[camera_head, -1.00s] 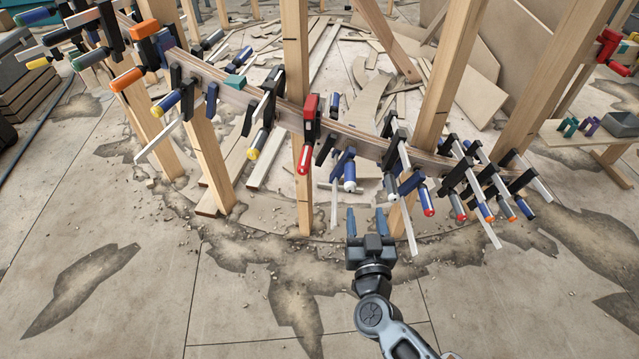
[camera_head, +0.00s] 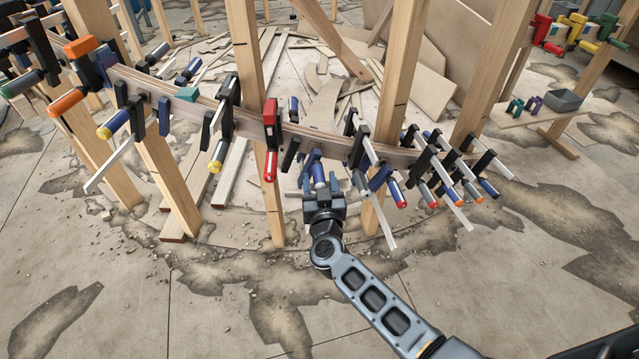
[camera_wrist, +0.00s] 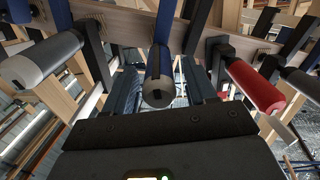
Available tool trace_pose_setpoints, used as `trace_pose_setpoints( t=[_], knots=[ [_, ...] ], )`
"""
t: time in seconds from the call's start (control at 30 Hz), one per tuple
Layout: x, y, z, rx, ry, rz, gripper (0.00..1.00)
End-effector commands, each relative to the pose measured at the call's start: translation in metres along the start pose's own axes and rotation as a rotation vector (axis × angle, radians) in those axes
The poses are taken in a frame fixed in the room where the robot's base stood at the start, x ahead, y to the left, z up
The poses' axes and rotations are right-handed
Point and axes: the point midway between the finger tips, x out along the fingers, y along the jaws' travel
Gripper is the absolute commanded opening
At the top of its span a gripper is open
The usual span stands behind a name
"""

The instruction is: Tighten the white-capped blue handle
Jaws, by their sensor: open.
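The white-capped blue handle (camera_head: 318,172) belongs to a clamp on the curved wooden stringer, near its middle. My gripper (camera_head: 321,186) is at this handle, just below the stringer. In the wrist view my gripper (camera_wrist: 160,92) is open, with one dark finger on each side of the handle. A gap shows on both sides of it there. The body of my gripper hides part of the handle's lower end in the head view.
The curved stringer (camera_head: 340,147) carries many clamps. A red clamp (camera_head: 270,140) is to the left and red-capped handles (camera_head: 398,194) are to the right. Wooden posts (camera_head: 246,80) stand close by. In the wrist view, a pale-capped handle (camera_wrist: 40,62) and a red handle (camera_wrist: 255,87) flank my fingers.

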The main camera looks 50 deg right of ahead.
Motion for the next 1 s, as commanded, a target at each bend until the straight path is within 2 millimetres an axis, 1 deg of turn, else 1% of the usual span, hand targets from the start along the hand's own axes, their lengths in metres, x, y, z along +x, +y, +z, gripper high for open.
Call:
trace_pose_setpoints(
  t=[0.2, 0.27, 0.77, 0.8, 1.0],
  knots=[
    [0.0003, 0.0000, 0.0001, 0.000, -0.001, 0.000, 0.56],
    [0.0002, 0.0000, 0.0001, 0.000, -0.001, -0.001, 0.51],
    [0.0000, -0.0001, 0.0001, 0.000, 0.000, -0.001, 0.03],
    [-0.0001, -0.0001, 0.0001, 0.000, 0.000, -0.001, 0.01],
    [-0.0001, -0.0001, -0.0001, 0.015, -0.001, -0.001, 0.01]
  ],
)
